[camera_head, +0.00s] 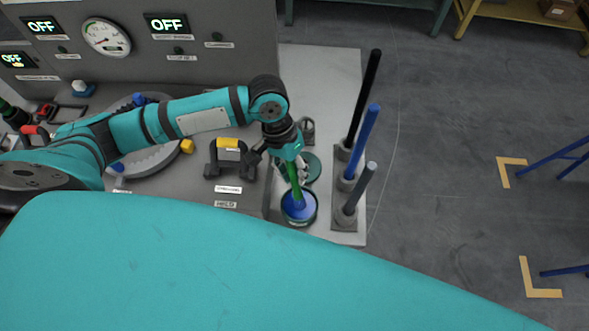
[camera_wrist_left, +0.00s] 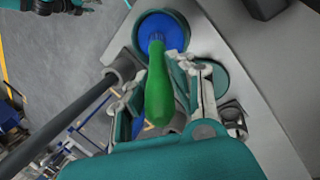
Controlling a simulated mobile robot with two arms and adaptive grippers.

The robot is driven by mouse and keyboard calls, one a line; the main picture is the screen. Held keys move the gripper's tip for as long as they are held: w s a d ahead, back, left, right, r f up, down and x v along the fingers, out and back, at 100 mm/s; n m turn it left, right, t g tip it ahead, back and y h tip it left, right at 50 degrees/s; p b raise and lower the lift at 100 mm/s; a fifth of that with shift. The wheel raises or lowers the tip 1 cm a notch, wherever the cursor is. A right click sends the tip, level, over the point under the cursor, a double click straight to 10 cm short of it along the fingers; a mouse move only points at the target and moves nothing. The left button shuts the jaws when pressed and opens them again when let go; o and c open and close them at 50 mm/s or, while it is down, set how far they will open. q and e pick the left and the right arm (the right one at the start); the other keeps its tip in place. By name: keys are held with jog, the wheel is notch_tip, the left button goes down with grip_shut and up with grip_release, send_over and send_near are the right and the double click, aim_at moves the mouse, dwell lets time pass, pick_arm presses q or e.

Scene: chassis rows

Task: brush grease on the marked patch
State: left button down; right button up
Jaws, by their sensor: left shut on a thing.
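My left gripper (camera_head: 290,170) is shut on the green handle of a brush (camera_head: 294,183). The handle also shows in the left wrist view (camera_wrist_left: 159,98), between the two fingers. The brush's lower end is inside a round pot with blue contents (camera_head: 299,208). The bristles are hidden, so I cannot tell how deep they reach. The pot also shows in the left wrist view (camera_wrist_left: 137,30), directly beyond the brush. A flat teal disc (camera_head: 314,167) lies beside the pot. I cannot make out the marked patch. My right gripper is not seen in the head view.
Black, blue and grey rods (camera_head: 363,105) stand upright in holders just right of the pot. A grey device with a yellow top (camera_head: 229,160) sits on the bench to the left. A control panel (camera_head: 140,60) stands behind. The floor at right is mostly clear.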

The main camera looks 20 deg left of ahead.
aim_at(294, 165)
pick_arm(q)
jog(key=shift+s+f+p, duration=0.1)
jog(key=shift+f+p, duration=0.05)
jog(key=shift+p, duration=0.25)
dwell(1.4)
notch_tip(294, 165, up, 5)
jog(key=p, duration=0.6)
jog(key=shift+r+p, duration=1.05)
jog(key=shift+r, duration=0.05)
